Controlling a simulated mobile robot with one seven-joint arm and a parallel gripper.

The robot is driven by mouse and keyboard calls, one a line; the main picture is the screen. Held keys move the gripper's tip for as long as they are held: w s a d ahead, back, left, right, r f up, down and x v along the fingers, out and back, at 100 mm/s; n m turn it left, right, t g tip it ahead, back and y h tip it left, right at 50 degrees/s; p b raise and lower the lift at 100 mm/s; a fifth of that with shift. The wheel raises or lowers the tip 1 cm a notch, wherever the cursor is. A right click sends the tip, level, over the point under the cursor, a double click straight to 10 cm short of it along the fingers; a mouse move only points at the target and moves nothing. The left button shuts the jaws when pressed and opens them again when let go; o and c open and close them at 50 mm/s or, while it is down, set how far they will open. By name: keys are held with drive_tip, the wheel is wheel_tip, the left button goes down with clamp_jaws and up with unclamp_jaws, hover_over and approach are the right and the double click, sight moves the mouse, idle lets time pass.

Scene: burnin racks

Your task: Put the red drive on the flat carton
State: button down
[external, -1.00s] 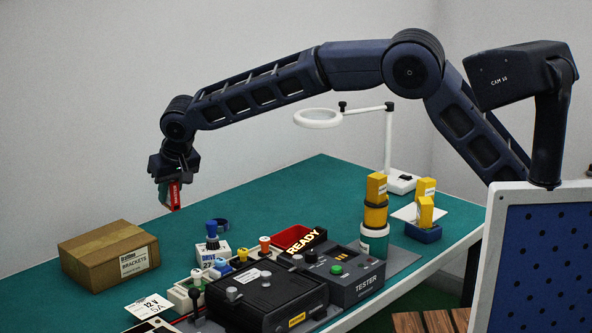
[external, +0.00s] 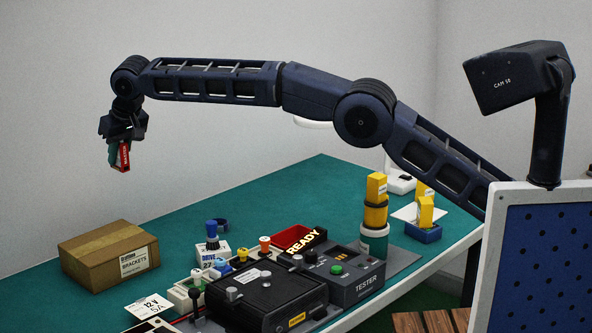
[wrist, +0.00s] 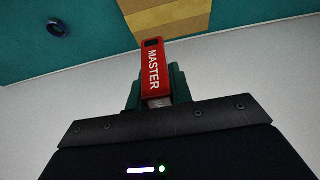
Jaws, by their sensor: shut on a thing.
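The red drive (external: 124,156), a small stick, hangs in my gripper (external: 118,152), which is shut on it high above the table. In the wrist view the red drive (wrist: 152,68) shows the word MASTER, held by green fingers (wrist: 152,92). The flat carton (external: 108,254) is a brown box labelled BRACKETS at the left of the green table. My gripper is above the carton and well apart from it. Part of the carton (wrist: 165,15) also shows at the top of the wrist view.
A 12 V 5A card (external: 150,306), a DRIVE 27 block (external: 212,252) and a black tester unit (external: 265,295) stand right of the carton. A red tray (external: 290,236) is farther right. The carton's top looks bare.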

wheel_tip(320, 180, down, 20)
drive_tip(key=shift+r, duration=0.1)
idle(0.6)
drive_tip(key=shift+f, duration=0.2)
drive_tip(key=c, duration=1.3)
unclamp_jaws()
drive_tip(key=shift+o, duration=0.2)
drive_tip(key=shift+r, duration=0.1)
drive_tip(key=v, duration=1.2)
drive_tip(key=shift+r, duration=0.1)
